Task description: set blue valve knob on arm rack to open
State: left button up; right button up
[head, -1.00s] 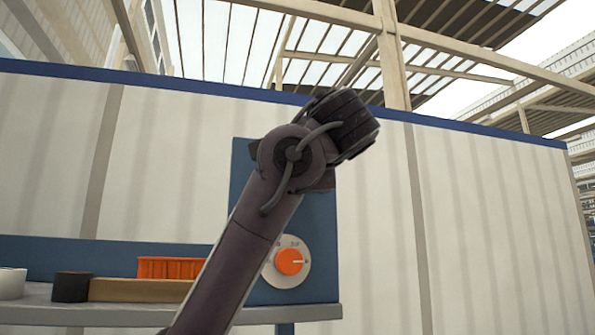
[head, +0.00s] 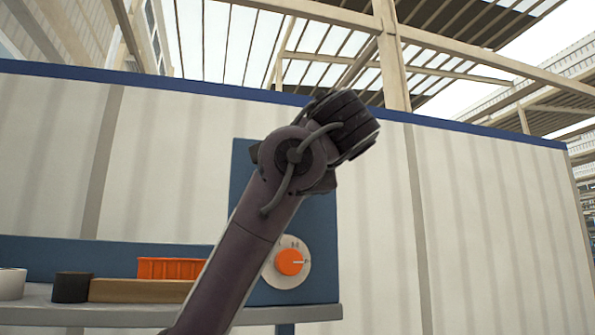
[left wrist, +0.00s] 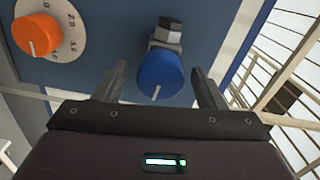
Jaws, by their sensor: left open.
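The blue valve knob (left wrist: 160,76) shows in the left wrist view, on a grey fitting on the blue panel. A white pointer line on its face points down toward my gripper. My left gripper (left wrist: 160,84) is open, with one finger on each side of the knob and visible gaps to both. I cannot tell how deep the fingers reach along it. In the head view my left arm covers the blue knob, and the gripper's fingers are not visible there. My right gripper is in neither view.
An orange dial (head: 289,262) on a white round plate sits on the blue panel (head: 318,225); it also shows in the left wrist view (left wrist: 37,35). A grey shelf (head: 110,314) holds an orange bin (head: 172,268), a wooden block (head: 140,291), a black roll (head: 72,287) and a white roll (head: 12,283).

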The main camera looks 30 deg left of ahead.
pick_arm(q)
jog(key=b+v, duration=0.3)
jog(key=v, duration=0.4)
jog(key=shift+s+d, duration=0.25)
jog(key=shift+s, duration=0.05)
dwell(0.3)
